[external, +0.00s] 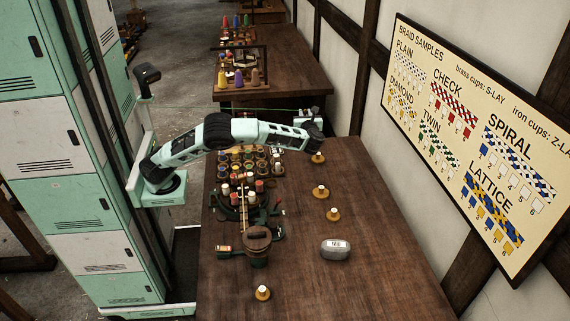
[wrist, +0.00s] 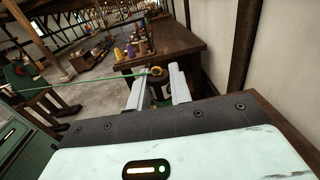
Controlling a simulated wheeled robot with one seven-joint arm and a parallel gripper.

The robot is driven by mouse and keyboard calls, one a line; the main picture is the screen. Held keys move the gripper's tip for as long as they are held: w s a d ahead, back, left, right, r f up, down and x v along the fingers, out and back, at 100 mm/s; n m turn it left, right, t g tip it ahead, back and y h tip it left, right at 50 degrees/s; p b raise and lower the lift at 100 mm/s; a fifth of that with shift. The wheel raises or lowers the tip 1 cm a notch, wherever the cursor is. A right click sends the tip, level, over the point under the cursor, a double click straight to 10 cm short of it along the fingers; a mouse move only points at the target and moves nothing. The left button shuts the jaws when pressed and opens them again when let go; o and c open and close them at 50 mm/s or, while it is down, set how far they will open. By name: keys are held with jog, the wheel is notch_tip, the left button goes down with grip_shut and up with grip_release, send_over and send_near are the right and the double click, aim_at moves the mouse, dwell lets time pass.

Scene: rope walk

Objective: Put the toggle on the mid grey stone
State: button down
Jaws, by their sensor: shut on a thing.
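My gripper (wrist: 158,82) is shut on a dark green piece with a yellow ring at its top, which I take to be the toggle (wrist: 157,72). A thin green cord (wrist: 80,77) runs from it to the left. The fingers cover its sides. In the external view my gripper (external: 312,119) is over the far part of the near table, and the held piece is too small to make out there.
Brown knobs with white tops (external: 320,191) stand on the near table (external: 385,240). A braiding stand with several bobbins (external: 243,205) and a lidded pot (external: 257,245) are on its left. Bare wood surrounds the stone. A sample board (external: 475,140) hangs on the right wall.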

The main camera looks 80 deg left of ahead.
notch_tip(320, 180, up, 9)
jog(key=shift+r, duration=0.15)
jog(key=w+d+f+m+t+h+p, duration=0.35)
jog(key=w+d+m+t+h, duration=0.2)
jog(key=w+d+t, duration=0.2)
jog(key=w+d+f+m+t+h+p, duration=0.3)
jog(key=w+d+f+m+t+h, duration=0.1)
jog(key=w+d+m+t, duration=0.3)
jog(key=d+m+t+h+p, duration=0.2)
jog(key=d+m+t+h, duration=0.15)
jog(key=d+h, duration=0.6)
jog(key=s+d+r+m+g+h+p, duration=0.25)
jog(key=s+d+m+h, duration=0.2)
jog(key=d, duration=0.35)
jog(key=s+d+r+m+g+h+p, duration=0.25)
jog(key=d+m+g+h, duration=0.2)
jog(key=d, duration=0.35)
jog(key=s+d+r+m+g+h+p, duration=0.2)
jog(key=s+d+m+h, duration=0.25)
jog(key=d, duration=0.35)
jog(key=p, duration=0.2)
send_over(336, 244)
jog(key=shift+n+h, duration=0.25)
jog(key=shift+h, duration=0.1)
notch_tip(336, 244, down, 28)
jog(key=shift+r, duration=0.1)
